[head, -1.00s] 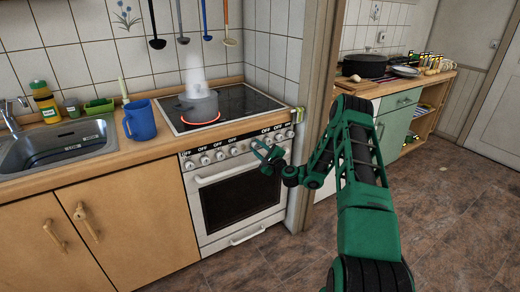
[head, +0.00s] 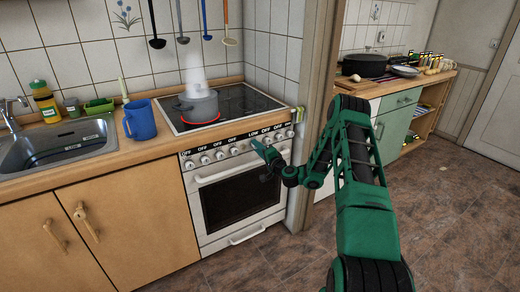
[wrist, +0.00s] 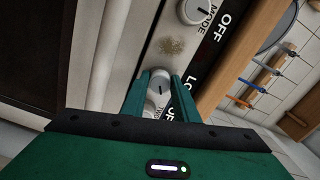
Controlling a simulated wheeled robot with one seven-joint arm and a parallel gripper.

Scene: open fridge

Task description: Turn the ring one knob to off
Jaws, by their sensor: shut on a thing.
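The white stove (head: 240,195) has a row of round white knobs along its front panel, with labels above them. My gripper (head: 258,148) is at the right part of this row. In the wrist view, its two green fingers (wrist: 162,84) are shut on a white knob (wrist: 159,78), one finger on each side. A label starting "LO" shows beside this knob; in the head view a label there reads LOW, and the other readable labels say OFF. A ring glows red (head: 202,123) under a steaming pot (head: 198,104) on the hob. The held knob's number is not readable.
A knob marked MODE (wrist: 195,10) with an OFF label is near the held one. The oven door handle (head: 235,169) runs below the panel. A blue mug (head: 140,120) stands left of the hob. A door frame (head: 315,90) stands to the right.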

